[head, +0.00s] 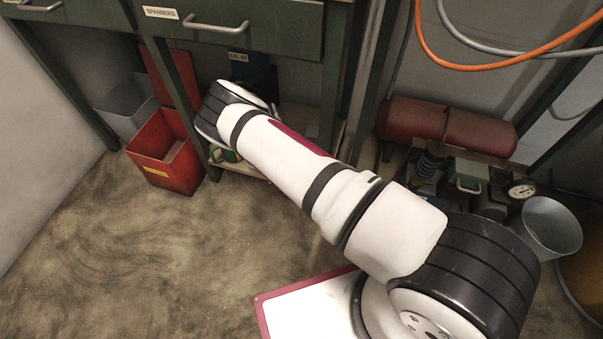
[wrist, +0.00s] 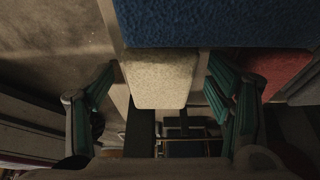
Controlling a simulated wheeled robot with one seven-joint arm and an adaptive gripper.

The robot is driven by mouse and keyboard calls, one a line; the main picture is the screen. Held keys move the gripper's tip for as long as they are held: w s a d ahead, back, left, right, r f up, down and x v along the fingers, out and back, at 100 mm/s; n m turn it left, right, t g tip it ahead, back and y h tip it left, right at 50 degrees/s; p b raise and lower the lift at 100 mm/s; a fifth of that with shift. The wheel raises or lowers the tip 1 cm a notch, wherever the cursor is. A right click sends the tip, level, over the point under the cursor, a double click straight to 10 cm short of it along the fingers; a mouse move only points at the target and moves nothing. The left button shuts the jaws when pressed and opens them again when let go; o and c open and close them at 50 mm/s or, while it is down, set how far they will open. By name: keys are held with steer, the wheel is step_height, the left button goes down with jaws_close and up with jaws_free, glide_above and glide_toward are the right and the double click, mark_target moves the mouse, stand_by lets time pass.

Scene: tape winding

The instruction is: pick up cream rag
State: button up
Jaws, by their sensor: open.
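The cream rag (wrist: 160,82) shows in the middle of the wrist view as a pale, rough-textured block with rounded lower corners. My gripper (wrist: 162,68) is open, with one teal-lined finger on each side of the rag. Gaps show between the rag and both fingers; I cannot tell how far off the rag is in depth. In the head view my arm reaches in under the workbench, and its own links hide my gripper and the rag.
A blue textured piece (wrist: 220,22) lies right above the rag in the wrist view, and a red one (wrist: 272,70) at the right. In the head view, the workbench's drawer front (head: 230,25) hangs over my arm. A red bin (head: 166,152) stands left, an air compressor (head: 450,130) right.

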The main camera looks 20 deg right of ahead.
steer(key=c, duration=1.1)
steer(key=shift+c, duration=0.2)
steer(key=shift+s+a+r+p, duration=0.1)
steer(key=shift+s+r+p, duration=0.05)
steer(key=shift+r+p, duration=0.3)
step_height(320, 180, up, 7)
steer(key=p, duration=0.3)
steer(key=shift+f+p, duration=0.2)
steer(key=shift+p, duration=0.1)
steer(key=s+a+p, duration=0.5)
steer(key=s+a, duration=0.6)
steer(key=s, duration=0.5)
steer(key=shift+a+f, duration=0.25)
steer(key=shift+a, duration=0.05)
steer(key=o, duration=0.5)
steer(key=shift+c, duration=0.2)
steer(key=c, duration=0.4)
steer(key=shift+c, duration=0.2)
